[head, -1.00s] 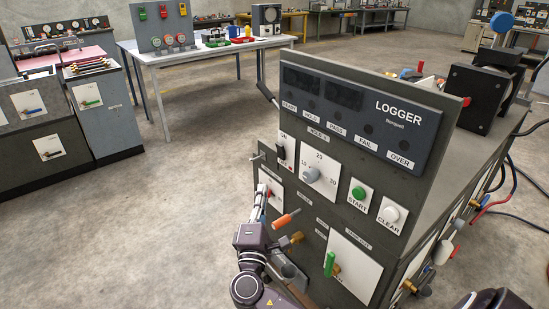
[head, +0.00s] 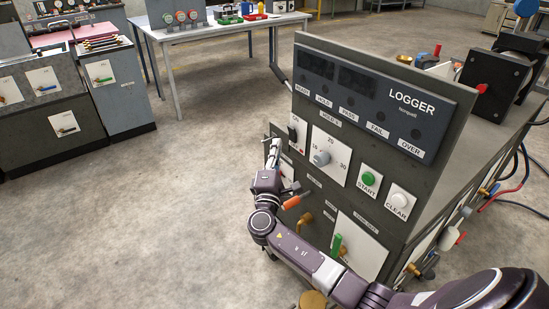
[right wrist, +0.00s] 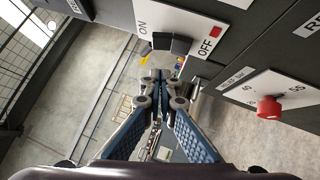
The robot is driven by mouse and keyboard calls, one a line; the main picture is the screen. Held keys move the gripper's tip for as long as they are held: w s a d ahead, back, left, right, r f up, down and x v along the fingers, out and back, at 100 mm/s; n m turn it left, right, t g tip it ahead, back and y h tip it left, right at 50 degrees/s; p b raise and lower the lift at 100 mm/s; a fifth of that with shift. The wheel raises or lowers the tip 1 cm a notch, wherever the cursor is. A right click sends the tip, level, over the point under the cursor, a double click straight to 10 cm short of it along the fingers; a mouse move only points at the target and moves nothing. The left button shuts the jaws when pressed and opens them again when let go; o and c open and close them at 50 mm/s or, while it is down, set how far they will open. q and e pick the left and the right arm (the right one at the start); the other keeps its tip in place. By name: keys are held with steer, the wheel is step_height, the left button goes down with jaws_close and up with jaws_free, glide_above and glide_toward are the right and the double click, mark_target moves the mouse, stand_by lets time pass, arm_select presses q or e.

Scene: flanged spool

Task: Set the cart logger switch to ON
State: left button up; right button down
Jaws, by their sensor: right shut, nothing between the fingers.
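The logger panel (head: 318,173) is the dark upright front of the cart. Its switch (head: 292,134) is a small black rocker on a white plate at the panel's left side, below an ON label. In the right wrist view the black switch (right wrist: 172,43) sits between ON and a red-marked OFF. I cannot tell clearly which way it is tipped. My right gripper (head: 274,150) is shut and empty, just left of and below the switch. In the right wrist view its fingertips (right wrist: 160,76) are together close to the switch, and contact cannot be told. My left gripper is not in view.
A dial (head: 321,158), a green START button (head: 368,178) and a white CLEAR button (head: 400,200) lie right of the switch. An orange handle (head: 297,201) and a green handle (head: 337,245) stick out lower down. Open floor (head: 150,220) lies left of the cart.

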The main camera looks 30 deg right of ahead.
mark_target(290, 129)
steer(key=shift+w+d+r+p, duration=0.1)
steer(key=shift+d+r+p, duration=0.15)
steer(key=shift+d, duration=0.4)
steer(key=shift+d+r+p, duration=0.15)
steer(key=shift+d+p, duration=0.1)
steer(key=shift+d, duration=0.45)
steer(key=shift+w+d+r+p, duration=0.1)
steer(key=shift+d+r+p, duration=0.15)
steer(key=shift+d, duration=0.4)
steer(key=shift+d+r+m+g+p, duration=0.1)
steer(key=shift+r+m+g+p, duration=0.2)
steer(key=shift+p, duration=0.2)
steer(key=shift+d+r+m+p, duration=0.2)
steer(key=shift+r+m+p, duration=0.15)
steer(key=shift+p, duration=0.2)
steer(key=shift+f+b, duration=0.4)
steer(key=shift+f, duration=0.1)
